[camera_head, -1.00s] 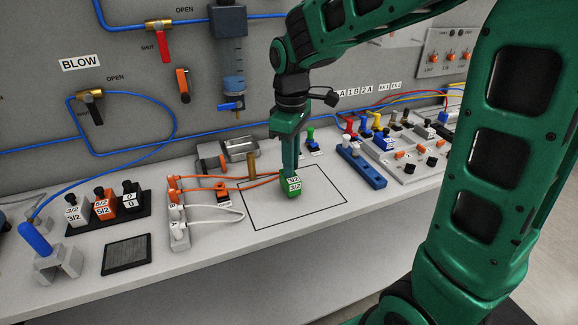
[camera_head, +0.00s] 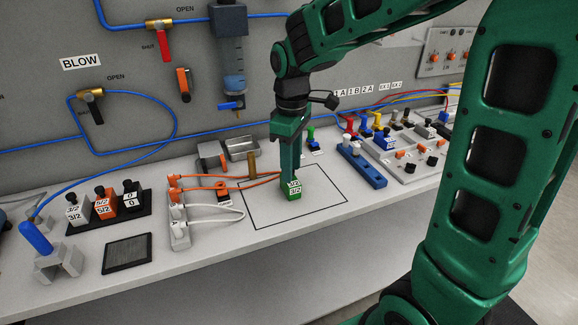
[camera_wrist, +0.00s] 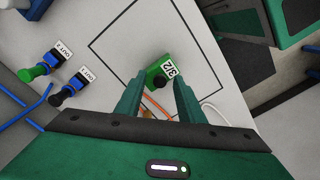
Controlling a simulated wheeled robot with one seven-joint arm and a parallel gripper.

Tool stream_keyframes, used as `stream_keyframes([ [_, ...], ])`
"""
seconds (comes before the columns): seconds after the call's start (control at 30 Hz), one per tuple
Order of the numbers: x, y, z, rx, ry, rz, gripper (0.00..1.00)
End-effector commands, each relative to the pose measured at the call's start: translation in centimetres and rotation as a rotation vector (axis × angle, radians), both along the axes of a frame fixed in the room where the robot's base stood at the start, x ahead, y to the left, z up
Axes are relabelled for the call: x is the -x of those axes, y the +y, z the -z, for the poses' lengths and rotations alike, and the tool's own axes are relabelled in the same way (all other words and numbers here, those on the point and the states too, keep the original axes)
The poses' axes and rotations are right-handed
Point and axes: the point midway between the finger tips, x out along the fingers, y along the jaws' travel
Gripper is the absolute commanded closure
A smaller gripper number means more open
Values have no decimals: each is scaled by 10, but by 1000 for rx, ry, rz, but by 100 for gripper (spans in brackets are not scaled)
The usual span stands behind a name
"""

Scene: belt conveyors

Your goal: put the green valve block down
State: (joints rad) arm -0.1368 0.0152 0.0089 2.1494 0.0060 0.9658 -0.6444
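The green valve block (camera_head: 292,189) has a white 3/2 label and stands inside the black outlined square (camera_head: 251,227) on the bench, near its middle. It looks upright and at or very near the bench top; I cannot tell whether its underside touches. My gripper (camera_head: 291,174) points straight down over it. In the wrist view the two fingers (camera_wrist: 159,82) flank the block (camera_wrist: 156,69) closely, with its black knob between them. No clear gap shows at its sides, so the fingers look shut on it.
Left of the square stand a white manifold (camera_head: 179,229) with orange and white hoses and a dark pad (camera_head: 127,254). A blue strip (camera_head: 361,167) with connectors stands to the right. A metal tray (camera_head: 241,149) lies behind. The square's front part is clear.

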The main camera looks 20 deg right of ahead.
Motion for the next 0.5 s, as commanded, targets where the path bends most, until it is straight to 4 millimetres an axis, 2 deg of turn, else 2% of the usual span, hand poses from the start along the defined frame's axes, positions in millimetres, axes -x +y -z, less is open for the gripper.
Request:
stream_keyframes([
  [0.5, -1, 0, -92, 0, -3, 0, 65],
])
